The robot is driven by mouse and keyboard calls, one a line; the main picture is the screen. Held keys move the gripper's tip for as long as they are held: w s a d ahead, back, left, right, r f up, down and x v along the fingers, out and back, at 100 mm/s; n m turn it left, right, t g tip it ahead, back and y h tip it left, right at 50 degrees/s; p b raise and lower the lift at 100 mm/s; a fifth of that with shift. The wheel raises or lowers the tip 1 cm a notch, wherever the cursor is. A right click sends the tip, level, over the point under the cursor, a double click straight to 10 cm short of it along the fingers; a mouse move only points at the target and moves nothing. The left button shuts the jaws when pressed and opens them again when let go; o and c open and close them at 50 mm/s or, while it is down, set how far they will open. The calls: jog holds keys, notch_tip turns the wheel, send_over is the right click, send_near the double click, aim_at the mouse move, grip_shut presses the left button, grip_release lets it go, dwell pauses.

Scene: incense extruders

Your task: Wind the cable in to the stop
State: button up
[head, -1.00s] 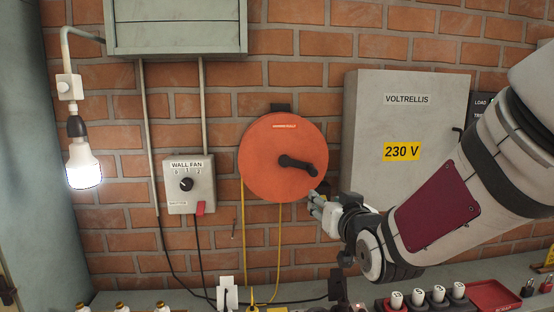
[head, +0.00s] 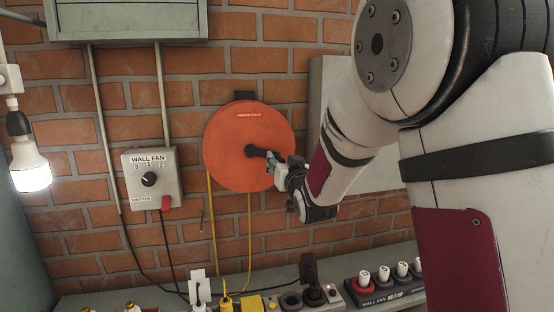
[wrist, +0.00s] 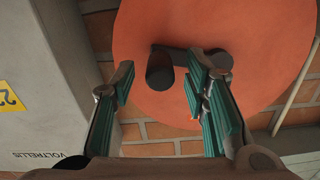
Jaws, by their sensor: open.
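The orange-red cable reel (head: 235,135) hangs on the brick wall. Its black crank (head: 256,150) runs from the hub to the right and slightly down. The yellow cable (head: 212,225) hangs in two runs below the reel. My gripper (head: 277,165) is at the handle end of the crank, which it partly hides in the head view. In the wrist view my open gripper (wrist: 161,90) has green-padded fingers, and the round crank knob (wrist: 159,72) shows between their tips. The fingers do not press on it. The reel (wrist: 265,50) fills the background there. No stop can be made out.
A wall fan switch box (head: 153,180) is left of the reel. The grey 230 V cabinet (wrist: 45,110) stands close to the right. A shelf below carries sockets, plugs and a black block (head: 385,290) with numbered pegs. A lit bulb (head: 30,168) hangs at far left.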

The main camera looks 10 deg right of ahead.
jog(key=shift+w, duration=1.2)
grip_shut()
jog(key=shift+w+f+b, duration=0.15)
jog(key=shift+b, duration=0.25)
